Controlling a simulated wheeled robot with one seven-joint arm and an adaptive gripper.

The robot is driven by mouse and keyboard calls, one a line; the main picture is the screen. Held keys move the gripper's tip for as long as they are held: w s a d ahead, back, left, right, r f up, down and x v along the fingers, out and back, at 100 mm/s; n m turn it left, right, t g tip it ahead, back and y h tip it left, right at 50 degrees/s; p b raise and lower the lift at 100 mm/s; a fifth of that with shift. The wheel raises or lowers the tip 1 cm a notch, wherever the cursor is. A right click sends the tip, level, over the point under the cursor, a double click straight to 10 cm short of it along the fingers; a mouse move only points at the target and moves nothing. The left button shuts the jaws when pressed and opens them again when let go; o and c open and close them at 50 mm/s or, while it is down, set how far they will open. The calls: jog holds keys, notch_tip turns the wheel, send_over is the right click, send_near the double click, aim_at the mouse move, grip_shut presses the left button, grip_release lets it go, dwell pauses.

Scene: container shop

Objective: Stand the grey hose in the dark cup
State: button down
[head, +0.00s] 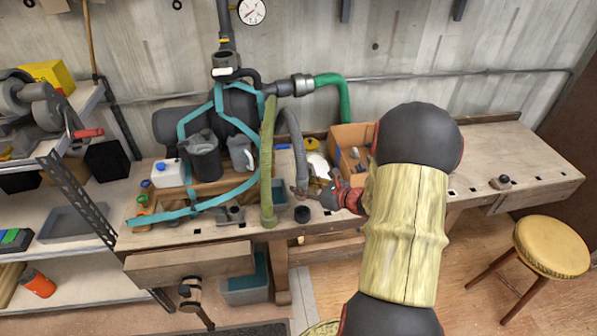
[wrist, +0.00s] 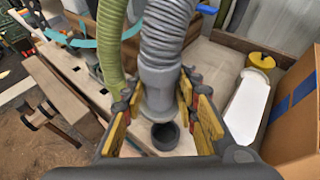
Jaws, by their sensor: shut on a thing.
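The grey hose (head: 297,143) is ribbed and hangs from the pump on the workbench. In the wrist view the hose (wrist: 166,40) ends in a smooth grey cuff. My gripper (head: 303,188) is shut on this cuff; its yellow-padded fingers show on both sides of it in the wrist view (wrist: 160,92). The dark cup (head: 302,213) stands upright and small on the bench, close to the hose end. In the wrist view the cup (wrist: 165,135) shows just below the cuff, with its opening visible. I cannot tell the exact gap between them.
A green-yellow hose (head: 266,165) hangs just left of the grey hose. A teal-strapped pump (head: 225,110) stands behind. A cardboard box (head: 350,134) and a white bottle-like thing (wrist: 247,105) lie to the right. The bench's front edge is close to the cup.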

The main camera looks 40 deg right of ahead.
notch_tip(320, 180, down, 2)
jog(key=shift+d+f, duration=0.1)
jog(key=shift+f, duration=0.05)
jog(key=shift+w+d+r+n+y, duration=0.2)
jog(key=shift+r+n+y, duration=0.1)
jog(key=shift+r, duration=0.1)
jog(key=shift+w+d+r+n+y, duration=0.1)
jog(key=shift+d+r+n+y, duration=0.1)
jog(key=shift+r+y, duration=0.15)
jog(key=shift+a+f, duration=0.1)
jog(key=shift+f, duration=0.25)
jog(key=shift+f+b, duration=2.35)
jog(key=shift+f, duration=0.75)
jog(key=shift+f+b, duration=0.95)
jog(key=shift+f, duration=0.4)
jog(key=c, duration=1.3)
grip_release()
